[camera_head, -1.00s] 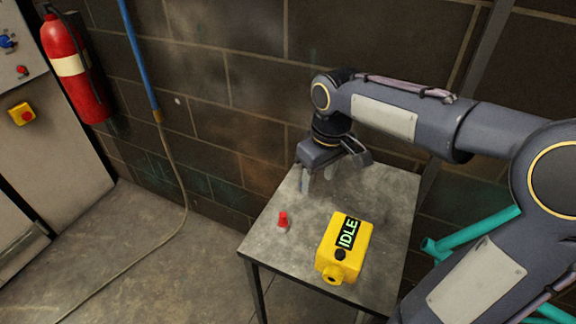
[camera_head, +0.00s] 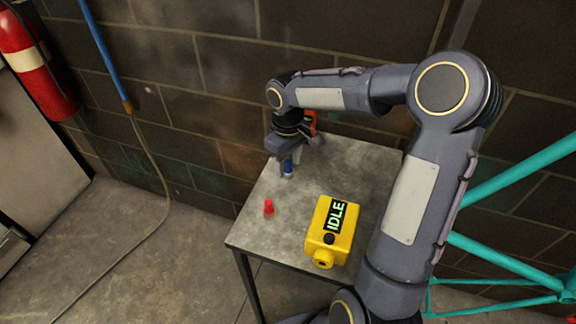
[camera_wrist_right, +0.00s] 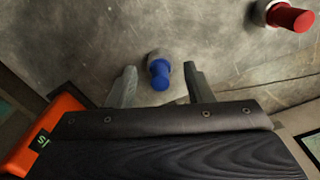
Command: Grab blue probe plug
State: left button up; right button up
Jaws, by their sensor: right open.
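The blue probe plug (camera_head: 288,168) stands near the back left of the metal table (camera_head: 258,231). In the right wrist view the blue probe plug (camera_wrist_right: 159,73) shows a blue cap on a grey base, between the two fingers. My right gripper (camera_head: 289,169) is above the back of the table; its fingers in the right wrist view (camera_wrist_right: 160,85) are open, one on each side of the plug, with gaps visible. I cannot tell how high the fingertips are over the table. My left gripper is not in view.
A red plug (camera_head: 269,208) stands near the table's left edge and also shows in the right wrist view (camera_wrist_right: 290,17). A yellow box marked IDLE (camera_head: 318,238) sits at the front. An orange object (camera_head: 310,122) is behind the gripper. A brick wall (camera_head: 215,105) stands behind the table.

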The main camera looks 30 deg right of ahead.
jog(key=shift+c, duration=0.2)
grip_shut()
jog(key=shift+r, duration=0.1)
